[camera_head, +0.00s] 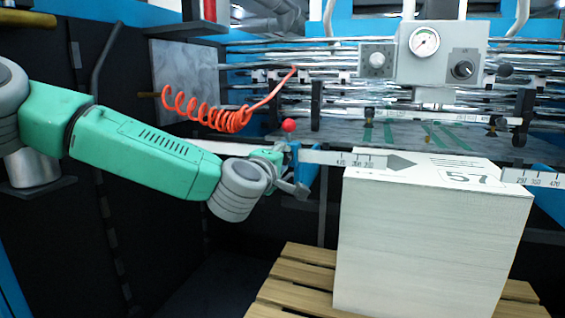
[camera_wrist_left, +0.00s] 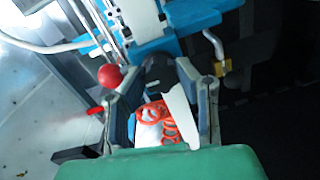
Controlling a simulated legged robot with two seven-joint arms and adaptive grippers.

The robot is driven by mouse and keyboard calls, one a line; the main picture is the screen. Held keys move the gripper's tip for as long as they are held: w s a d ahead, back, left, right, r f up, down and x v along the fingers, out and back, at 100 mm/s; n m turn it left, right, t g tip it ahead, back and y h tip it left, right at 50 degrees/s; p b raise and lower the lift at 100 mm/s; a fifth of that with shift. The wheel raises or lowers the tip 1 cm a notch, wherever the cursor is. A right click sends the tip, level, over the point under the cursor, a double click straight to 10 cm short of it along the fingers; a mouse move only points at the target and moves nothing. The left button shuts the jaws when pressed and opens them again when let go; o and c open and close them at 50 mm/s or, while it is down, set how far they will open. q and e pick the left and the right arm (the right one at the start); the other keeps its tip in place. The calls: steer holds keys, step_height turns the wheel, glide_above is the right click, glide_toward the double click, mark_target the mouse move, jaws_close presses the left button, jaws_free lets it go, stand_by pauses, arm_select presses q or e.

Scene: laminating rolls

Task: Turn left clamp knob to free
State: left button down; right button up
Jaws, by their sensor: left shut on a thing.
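My left gripper (camera_head: 296,178) is at the blue clamp block (camera_head: 307,168) on the left end of the white ruler bar (camera_head: 335,158). In the left wrist view its two fingers (camera_wrist_left: 162,72) are closed around a dark clamp knob (camera_wrist_left: 158,73) below the blue bracket (camera_wrist_left: 165,45). In the head view the knob is hidden by the gripper. A red ball (camera_head: 289,125) stands just above the gripper; it also shows left of the fingers in the wrist view (camera_wrist_left: 109,75). The knob's turn angle cannot be told. My right gripper is not in view.
A tall white paper stack (camera_head: 430,245) marked 57 stands on a wooden pallet (camera_head: 285,285) right of the gripper. A coiled orange hose (camera_head: 210,112) hangs above my left arm. A grey box with a gauge (camera_head: 440,55) is at the upper right.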

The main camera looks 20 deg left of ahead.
arm_select(q)
steer(key=shift+f, duration=0.3)
steer(key=c, duration=1.2)
jaws_free()
steer(key=shift+a+r, duration=0.1)
steer(key=shift+s, duration=0.1)
steer(key=s, duration=1.1)
steer(key=shift+s+a+r, duration=0.3)
steer(key=shift+s, duration=0.05)
